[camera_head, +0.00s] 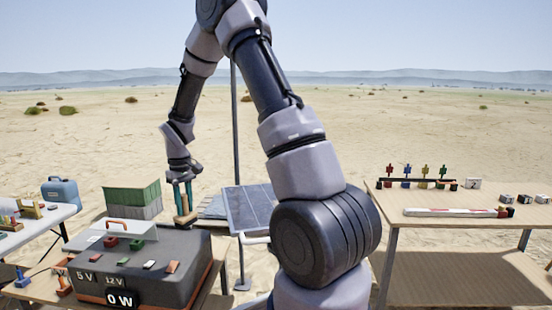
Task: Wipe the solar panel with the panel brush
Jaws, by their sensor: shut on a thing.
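The solar panel (249,208) is a dark blue-grey tilted panel with pale grid lines, in the middle of the head view beside a tall thin pole. My arm partly hides the view to its right. My gripper (184,183) points down, left of the panel. It is shut on a small tan thing (185,219), which looks like the panel brush; its lower end is near the back edge of the dark box, and I cannot tell whether it touches anything. The brush appears apart from the panel.
A dark power box (144,268) marked 5 V, 12 V and 0 W stands at front left. Behind it is a green and grey crate (133,201). A left table (47,220) and a right wooden table (462,227) hold small items. Open sand lies beyond.

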